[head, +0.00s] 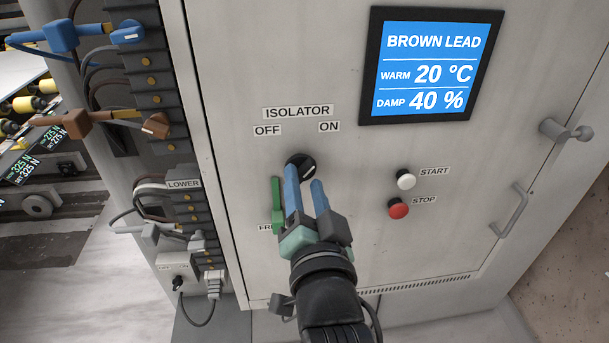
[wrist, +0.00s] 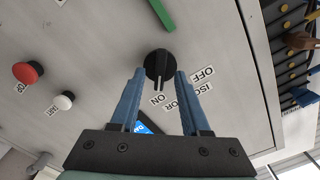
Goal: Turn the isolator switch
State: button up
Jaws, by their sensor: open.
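The isolator switch is a round black knob (head: 301,163) on the grey cabinet door, below the ISOLATOR, OFF and ON labels. It also shows in the wrist view (wrist: 159,63), with its narrow grip running lengthwise between my fingers. The fingers hide part of the knob in the head view.
A green handle (head: 276,204) sits close to the left of my fingers. A white START button (head: 406,179) and red STOP button (head: 398,208) are to the right. A blue display (head: 431,66) is above right. Cable plugs line the left side. The lower door is clear.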

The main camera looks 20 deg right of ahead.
jog(key=shift+w+d, duration=0.15)
jog(key=shift+w, duration=0.35)
grip_shut()
